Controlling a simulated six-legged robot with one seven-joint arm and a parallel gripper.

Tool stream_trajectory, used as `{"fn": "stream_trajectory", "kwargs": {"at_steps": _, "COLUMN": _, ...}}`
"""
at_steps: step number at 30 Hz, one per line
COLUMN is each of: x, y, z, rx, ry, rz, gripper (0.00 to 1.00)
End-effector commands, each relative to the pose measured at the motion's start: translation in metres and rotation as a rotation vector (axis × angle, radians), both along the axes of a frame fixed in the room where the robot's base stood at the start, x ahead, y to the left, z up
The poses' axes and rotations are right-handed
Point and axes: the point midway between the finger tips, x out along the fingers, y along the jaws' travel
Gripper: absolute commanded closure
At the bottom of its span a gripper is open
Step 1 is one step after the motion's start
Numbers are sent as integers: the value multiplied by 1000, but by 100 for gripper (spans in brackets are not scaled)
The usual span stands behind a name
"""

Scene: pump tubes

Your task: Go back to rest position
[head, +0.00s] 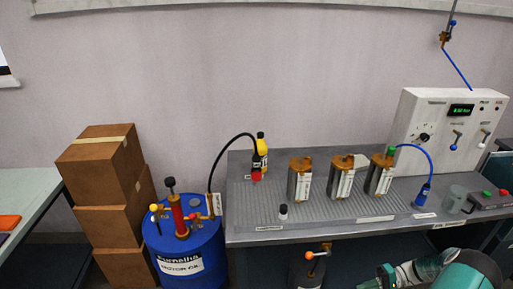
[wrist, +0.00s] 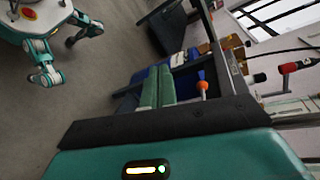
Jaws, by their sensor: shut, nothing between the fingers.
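My gripper (wrist: 155,78) shows in the wrist view as two green fingers side by side, shut with nothing between them. It is apart from the bench and its tools. Part of my arm (head: 445,272) shows at the bottom right of the head view, low in front of the bench. Three metal pump tubes with brown tops stand upright on the bench: left (head: 300,182), middle (head: 341,178) and right (head: 379,176). The right one has a green fitting on top, and a blue hose (head: 426,160) runs from there to a blue connector (head: 422,196).
The grey bench (head: 290,236) spans the right half. A blue oil drum (head: 188,255) with a red hand pump stands at its left end. Stacked cardboard boxes (head: 100,165) are farther left. A white control panel (head: 450,130) stands at the back right. Open floor (wrist: 80,110) shows in the wrist view.

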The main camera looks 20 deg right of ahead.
Motion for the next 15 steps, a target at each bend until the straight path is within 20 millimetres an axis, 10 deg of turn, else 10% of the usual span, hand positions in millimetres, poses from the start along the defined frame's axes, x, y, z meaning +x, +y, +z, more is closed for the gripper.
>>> {"fn": "stream_trajectory", "kwargs": {"at_steps": 15, "x": 71, "y": 70, "z": 158, "rx": -483, "ry": 156, "rz": 273, "gripper": 100}}
